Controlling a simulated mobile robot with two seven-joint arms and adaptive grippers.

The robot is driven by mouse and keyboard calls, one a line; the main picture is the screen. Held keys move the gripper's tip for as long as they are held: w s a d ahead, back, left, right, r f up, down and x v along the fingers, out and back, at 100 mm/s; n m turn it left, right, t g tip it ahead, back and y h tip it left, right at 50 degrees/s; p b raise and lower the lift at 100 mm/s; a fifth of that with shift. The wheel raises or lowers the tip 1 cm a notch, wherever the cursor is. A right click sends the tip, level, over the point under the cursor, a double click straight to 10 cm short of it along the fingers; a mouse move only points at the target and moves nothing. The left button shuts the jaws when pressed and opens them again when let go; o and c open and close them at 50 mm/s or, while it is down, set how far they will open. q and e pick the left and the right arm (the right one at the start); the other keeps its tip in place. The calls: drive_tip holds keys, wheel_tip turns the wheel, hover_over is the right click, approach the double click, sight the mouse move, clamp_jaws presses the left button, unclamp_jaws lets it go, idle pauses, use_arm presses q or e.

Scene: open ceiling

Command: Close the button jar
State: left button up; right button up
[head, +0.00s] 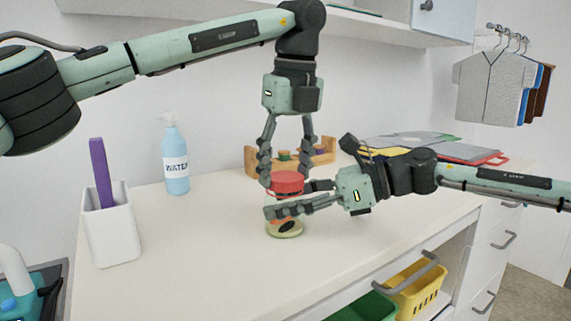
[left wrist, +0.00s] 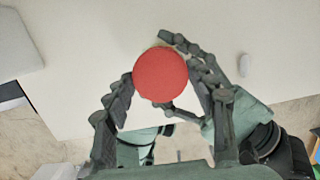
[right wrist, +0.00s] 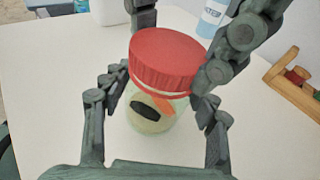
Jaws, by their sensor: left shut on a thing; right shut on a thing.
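The button jar (head: 285,230) is clear glass with dark and orange buttons inside. It stands upright on the white counter in the head view and also shows in the right wrist view (right wrist: 150,122). The red lid (head: 287,181) sits on the jar's mouth; it fills the middle of the left wrist view (left wrist: 161,75) and is ribbed in the right wrist view (right wrist: 165,58). My left gripper (head: 287,180) points down from above, shut on the lid's sides. My right gripper (head: 284,207) reaches in from the right, shut around the jar body. Whether the lid is fully seated is unclear.
A wooden rack (head: 318,155) with spools is behind the jar. Folders (head: 430,147) lie at the back right. An open drawer holds a yellow basket (head: 415,288).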

use_arm(q)
drive_tip(key=m+h, duration=0.1)
drive_tip(key=m, duration=0.5)
drive_tip(key=shift+a+m, duration=0.15)
drive_tip(key=shift+m, duration=0.25)
drive_tip(key=m, duration=0.5)
drive_tip(key=shift+h, duration=0.4)
drive_tip(key=m, duration=0.4)
drive_tip(key=shift+m+h, duration=0.3)
drive_tip(key=shift+m, duration=0.1)
drive_tip(key=m+g, duration=0.1)
drive_tip(key=m, duration=0.5)
drive_tip(key=shift+w+m, duration=0.1)
drive_tip(key=shift+m, duration=0.3)
drive_tip(key=m+g, duration=0.1)
drive_tip(key=m, duration=0.5)
drive_tip(key=shift+m, duration=0.3)
drive_tip(key=m+g, duration=0.1)
drive_tip(key=m, duration=0.5)
drive_tip(key=shift+w+m, duration=0.1)
drive_tip(key=shift+m, duration=0.2)
drive_tip(key=m, duration=0.3)
drive_tip(key=m+y, duration=0.1)
drive_tip(key=m, duration=0.2)
drive_tip(key=shift+m+y, duration=0.3)
drive_tip(key=m, duration=0.5)
drive_tip(key=shift+f+m+y, duration=0.1)
drive_tip(key=shift+m+y, duration=0.2)
drive_tip(key=shift+y, duration=0.1)
